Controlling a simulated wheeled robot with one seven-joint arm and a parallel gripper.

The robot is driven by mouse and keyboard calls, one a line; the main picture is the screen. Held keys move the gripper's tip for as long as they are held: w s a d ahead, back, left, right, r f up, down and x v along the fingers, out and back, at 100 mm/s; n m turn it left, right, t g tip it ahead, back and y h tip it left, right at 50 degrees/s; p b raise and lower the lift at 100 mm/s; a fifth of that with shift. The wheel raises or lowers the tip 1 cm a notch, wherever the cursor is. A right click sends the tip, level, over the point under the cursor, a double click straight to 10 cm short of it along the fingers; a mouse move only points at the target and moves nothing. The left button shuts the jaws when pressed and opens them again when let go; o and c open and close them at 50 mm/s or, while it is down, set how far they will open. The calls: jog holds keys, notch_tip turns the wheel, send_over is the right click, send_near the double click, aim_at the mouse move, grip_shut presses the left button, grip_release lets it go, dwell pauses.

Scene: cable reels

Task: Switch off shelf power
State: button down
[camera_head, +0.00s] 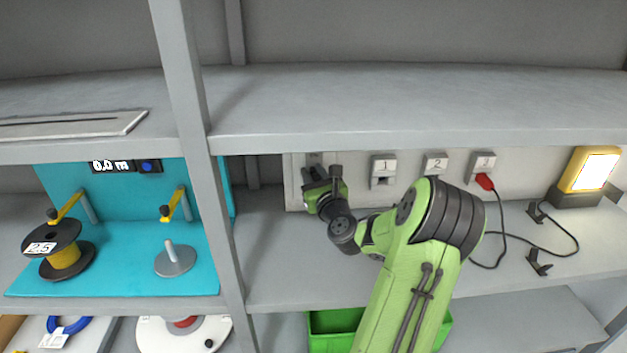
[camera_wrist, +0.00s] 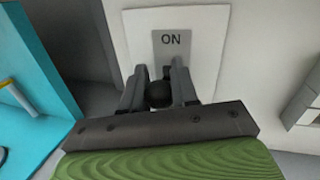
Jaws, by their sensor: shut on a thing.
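The shelf power switch is a grey plate (camera_wrist: 172,46) marked ON on a white panel, seen in the wrist view; it also shows in the head view (camera_head: 314,158), partly hidden by my gripper. My gripper (camera_wrist: 158,88) is at the lower part of the switch plate. Its two fingers are shut on a dark round knob (camera_wrist: 159,94) that sticks out below the ON label. In the head view my gripper (camera_head: 316,177) is in front of the left end of the panel.
Sockets 1 (camera_head: 383,172), 2 (camera_head: 435,163) and 3 (camera_head: 482,165) are to the right; a red plug (camera_head: 485,181) is in socket 3. Its cable runs toward a lit lamp (camera_head: 590,170). A shelf post (camera_head: 205,150) and a turquoise reel station (camera_head: 130,262) stand left. A green bin (camera_head: 333,322) is below.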

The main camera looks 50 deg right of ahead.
jog(key=shift+s+a+f+n+t+h+b, duration=0.15)
jog(key=shift+f+t+h+b, duration=0.3)
jog(key=shift+b, duration=1.45)
jog(key=shift+f+n+t+h+b, duration=0.15)
jog(key=shift+f+t+b, duration=0.45)
jog(key=shift+b, duration=1.3)
jog(key=t+b, duration=0.1)
jog(key=b, duration=0.1)
jog(key=shift+r+b, duration=0.25)
jog(key=shift+b, duration=0.05)
jog(key=shift+r, duration=0.15)
